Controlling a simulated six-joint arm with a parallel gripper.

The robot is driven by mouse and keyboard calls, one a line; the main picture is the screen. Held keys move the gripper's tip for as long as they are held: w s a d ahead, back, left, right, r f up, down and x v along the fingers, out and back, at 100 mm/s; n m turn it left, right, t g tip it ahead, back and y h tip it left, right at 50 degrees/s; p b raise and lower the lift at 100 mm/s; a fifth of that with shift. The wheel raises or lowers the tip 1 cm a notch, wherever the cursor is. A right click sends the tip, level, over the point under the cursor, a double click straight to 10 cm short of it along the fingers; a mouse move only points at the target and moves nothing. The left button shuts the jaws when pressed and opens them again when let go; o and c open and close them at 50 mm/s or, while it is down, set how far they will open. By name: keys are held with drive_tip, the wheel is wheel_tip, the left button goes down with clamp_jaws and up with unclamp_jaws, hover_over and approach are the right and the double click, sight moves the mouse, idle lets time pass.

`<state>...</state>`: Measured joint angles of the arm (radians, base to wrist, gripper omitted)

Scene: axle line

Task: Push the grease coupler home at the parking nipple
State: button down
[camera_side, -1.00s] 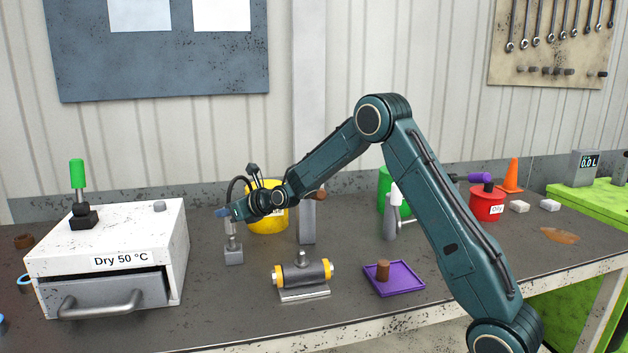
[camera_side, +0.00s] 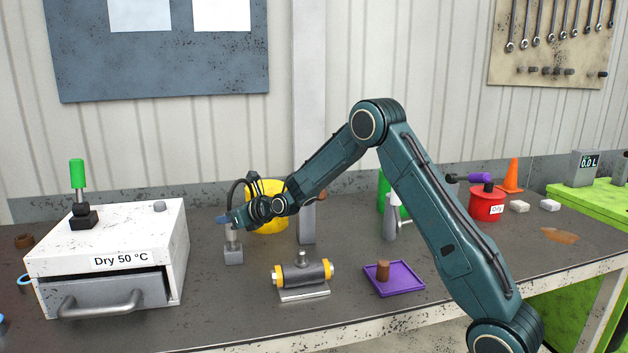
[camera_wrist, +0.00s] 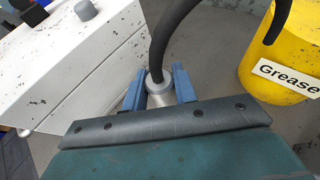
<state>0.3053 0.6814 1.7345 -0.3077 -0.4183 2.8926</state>
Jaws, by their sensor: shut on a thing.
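My gripper (camera_side: 234,222) is at the left of the bench, its blue jaws low over a small grey block with an upright post, the parking nipple (camera_side: 233,256). In the wrist view the two blue jaws (camera_wrist: 158,90) are shut on the silver grease coupler (camera_wrist: 160,93). A black hose (camera_wrist: 167,40) runs up from the coupler's top. The coupler stands roughly upright above the block. The jaws hide the meeting of coupler and nipple, so I cannot tell how far it is seated.
A yellow grease bucket (camera_side: 267,222) stands behind my gripper. The white drying oven (camera_side: 160,230) is to the left. A grey axle part with yellow ends (camera_side: 305,272) and a purple tray (camera_side: 400,277) with a brown cylinder lie to the right. Bench between oven and block is clear.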

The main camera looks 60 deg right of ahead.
drive_tip(key=shift+f, duration=1.35)
drive_tip(key=c, duration=1)
unclamp_jaws()
drive_tip(key=shift+c, duration=0.2)
drive_tip(key=shift+s+r, duration=0.1)
drive_tip(key=v, duration=1.3)
drive_tip(key=shift+s, duration=0.25)
drive_tip(key=shift+r, duration=0.15)
